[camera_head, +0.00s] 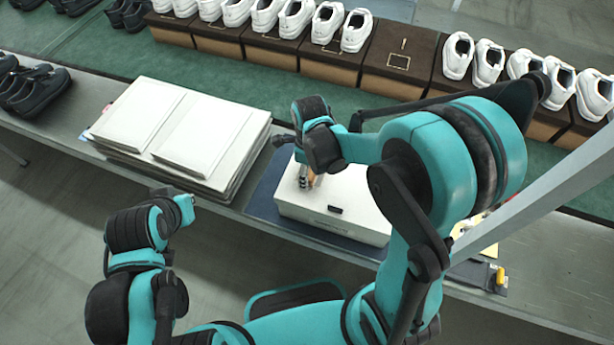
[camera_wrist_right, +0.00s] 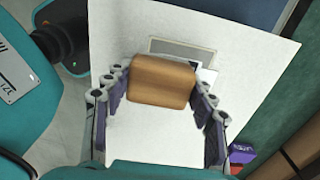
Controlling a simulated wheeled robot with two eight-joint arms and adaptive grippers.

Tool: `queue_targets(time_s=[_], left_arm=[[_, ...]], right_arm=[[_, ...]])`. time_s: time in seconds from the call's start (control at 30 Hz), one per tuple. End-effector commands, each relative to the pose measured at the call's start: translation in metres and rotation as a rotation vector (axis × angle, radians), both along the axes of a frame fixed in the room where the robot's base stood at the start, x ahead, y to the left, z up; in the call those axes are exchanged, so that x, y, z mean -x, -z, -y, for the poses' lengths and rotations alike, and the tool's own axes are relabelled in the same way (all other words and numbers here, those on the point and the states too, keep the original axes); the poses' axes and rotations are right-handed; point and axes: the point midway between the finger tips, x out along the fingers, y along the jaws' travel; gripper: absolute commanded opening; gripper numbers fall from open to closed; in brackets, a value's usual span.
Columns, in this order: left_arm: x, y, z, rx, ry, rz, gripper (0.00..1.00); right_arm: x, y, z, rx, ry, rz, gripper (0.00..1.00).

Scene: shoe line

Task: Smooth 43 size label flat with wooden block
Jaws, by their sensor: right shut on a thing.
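A white box (camera_head: 348,188) lies closed on a dark blue mat in the head view. My right gripper (camera_head: 307,180) points down over its top, shut on a wooden block (camera_wrist_right: 162,81). In the right wrist view, the fingers of the right gripper (camera_wrist_right: 157,108) flank the block. A grey rectangle (camera_wrist_right: 180,48) and a white label edge (camera_wrist_right: 207,76) show beyond the block, which hides part of both. The size number is not readable. I cannot tell whether the block touches the label. My left gripper (camera_head: 186,207) is away from the box, its fingers unclear.
A stack of white boards (camera_head: 205,135) lies left of the box on the grey table. White shoes on brown boxes (camera_head: 400,62) line the green belt behind. Black shoes (camera_head: 35,90) sit at far left. A yellow-handled tool (camera_head: 500,277) lies at right.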

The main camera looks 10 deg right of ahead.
Motion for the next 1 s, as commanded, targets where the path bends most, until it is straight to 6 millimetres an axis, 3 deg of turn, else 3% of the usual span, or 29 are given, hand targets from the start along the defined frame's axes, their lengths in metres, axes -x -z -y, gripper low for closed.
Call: queue_targets(time_s=[0.2, 0.57, 1.0], left_arm=[[0.000, 0.003, 0.000, 0.000, 0.000, 0.000, 0.00], [0.000, 0.001, 0.000, 0.000, 0.000, 0.000, 0.00], [0.000, -0.032, 0.000, 0.000, 0.000, 0.000, 0.00]], right_arm=[[-0.016, 0.001, 0.011, 0.001, 0.001, 0.002, 0.29], [-0.017, -0.001, 0.012, 0.002, 0.000, 0.002, 0.29], [-0.017, -0.044, 0.011, 0.001, 0.000, 0.001, 0.29]])
